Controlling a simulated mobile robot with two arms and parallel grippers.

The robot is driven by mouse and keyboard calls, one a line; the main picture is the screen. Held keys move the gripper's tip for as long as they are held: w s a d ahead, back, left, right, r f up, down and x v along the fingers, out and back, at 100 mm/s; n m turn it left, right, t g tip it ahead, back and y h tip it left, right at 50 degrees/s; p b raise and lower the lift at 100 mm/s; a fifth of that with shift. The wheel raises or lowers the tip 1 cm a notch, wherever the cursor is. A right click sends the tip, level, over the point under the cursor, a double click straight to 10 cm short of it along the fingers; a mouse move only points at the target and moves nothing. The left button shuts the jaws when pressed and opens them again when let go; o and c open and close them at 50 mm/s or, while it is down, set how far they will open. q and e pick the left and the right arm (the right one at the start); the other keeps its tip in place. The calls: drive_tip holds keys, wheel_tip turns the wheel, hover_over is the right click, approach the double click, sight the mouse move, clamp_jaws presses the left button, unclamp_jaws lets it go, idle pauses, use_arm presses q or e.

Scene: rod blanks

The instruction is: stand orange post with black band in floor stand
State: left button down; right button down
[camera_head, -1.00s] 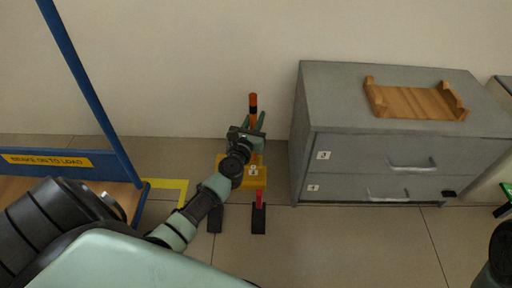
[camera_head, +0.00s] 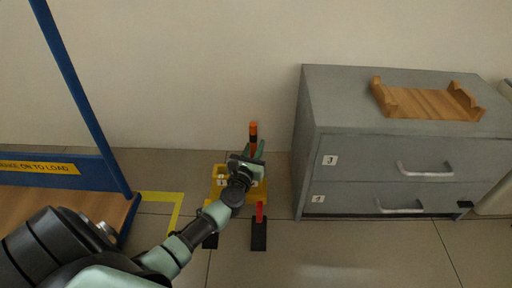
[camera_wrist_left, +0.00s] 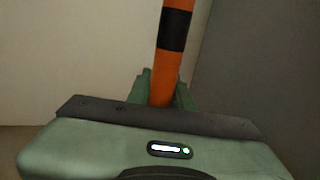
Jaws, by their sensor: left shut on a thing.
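An orange post with a black band (camera_head: 253,143) stands about upright in my left gripper (camera_head: 252,154). The gripper is shut on it; the post's top sticks up above the fingers. The left wrist view shows the orange post (camera_wrist_left: 167,70) and its black band rising from between the green fingers (camera_wrist_left: 160,92). The yellow floor stand (camera_head: 259,190) with black feet is on the floor near the wall, behind and below the gripper. The gripper and wrist cover part of the stand and the post's lower end, so I cannot tell whether the post is in it. My right gripper is out of view.
A grey drawer cabinet (camera_head: 312,150) stands close to the right, with a wooden tray (camera_head: 430,104) on top. A blue-framed rack (camera_head: 85,107) is at left. The front floor is open.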

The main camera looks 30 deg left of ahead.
use_arm(q)
drive_tip(key=shift+f, duration=0.15)
drive_tip(key=c, duration=1.3)
unclamp_jaws()
drive_tip(key=shift+o, duration=0.2)
drive_tip(key=shift+s+d, duration=0.1)
drive_tip(key=shift+s, duration=0.2)
drive_tip(key=p+v, duration=0.2)
drive_tip(key=v, duration=0.9)
drive_tip(key=shift+s+p, duration=0.25)
drive_tip(key=shift+p, duration=0.1)
